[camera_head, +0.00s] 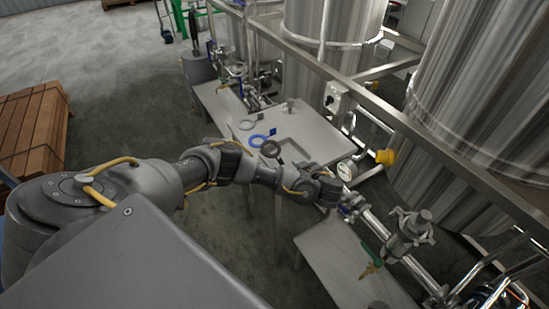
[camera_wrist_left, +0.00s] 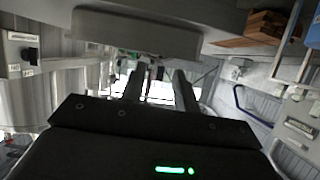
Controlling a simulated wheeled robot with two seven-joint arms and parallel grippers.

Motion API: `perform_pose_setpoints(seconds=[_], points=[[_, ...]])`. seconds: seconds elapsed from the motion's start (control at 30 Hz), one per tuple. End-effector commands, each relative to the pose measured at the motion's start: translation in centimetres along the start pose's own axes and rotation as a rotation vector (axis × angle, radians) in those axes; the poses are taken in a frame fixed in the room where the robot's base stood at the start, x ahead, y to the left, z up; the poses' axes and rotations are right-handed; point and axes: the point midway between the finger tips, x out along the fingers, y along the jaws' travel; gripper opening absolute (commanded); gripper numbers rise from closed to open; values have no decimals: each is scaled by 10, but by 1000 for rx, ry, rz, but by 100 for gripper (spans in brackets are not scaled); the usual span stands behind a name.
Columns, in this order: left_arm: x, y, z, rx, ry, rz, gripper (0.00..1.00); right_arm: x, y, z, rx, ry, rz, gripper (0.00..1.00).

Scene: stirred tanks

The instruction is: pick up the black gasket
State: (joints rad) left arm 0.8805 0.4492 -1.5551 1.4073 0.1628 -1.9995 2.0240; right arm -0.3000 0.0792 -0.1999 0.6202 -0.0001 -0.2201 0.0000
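The black gasket (camera_head: 270,149), a dark ring, lies on the grey metal table (camera_head: 305,130), near its front edge. My left arm reaches across in front of that edge. My left gripper (camera_head: 332,190) is to the right of the gasket and nearer the camera, apart from it. In the left wrist view two dark fingers (camera_wrist_left: 160,88) stand apart with nothing seen between them, so the gripper is open. The gasket cannot be made out in the left wrist view. My right gripper is not in view.
A blue ring (camera_head: 260,139) and a pale ring (camera_head: 246,125) lie left of the gasket. A pressure gauge (camera_head: 345,171) and steel piping stand close to my left gripper. A lower table (camera_head: 345,262) is in front. Large steel tanks (camera_head: 480,100) stand behind.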

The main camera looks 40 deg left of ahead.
Motion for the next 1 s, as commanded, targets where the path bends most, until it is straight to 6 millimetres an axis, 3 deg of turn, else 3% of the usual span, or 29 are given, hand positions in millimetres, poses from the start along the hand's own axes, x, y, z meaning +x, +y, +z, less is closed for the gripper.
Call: perform_pose_setpoints(seconds=[0.17,0.33,0.5,0.77,1.0], points=[[4,0,-2,0,1,-2,31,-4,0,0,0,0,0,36],[28,0,-4,1,1,-4,31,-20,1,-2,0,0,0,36],[48,0,-1,-1,1,-2,31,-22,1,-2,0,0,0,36],[52,1,1,0,0,1,31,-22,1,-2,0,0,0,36],[52,1,1,0,0,1,3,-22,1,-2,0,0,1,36]])
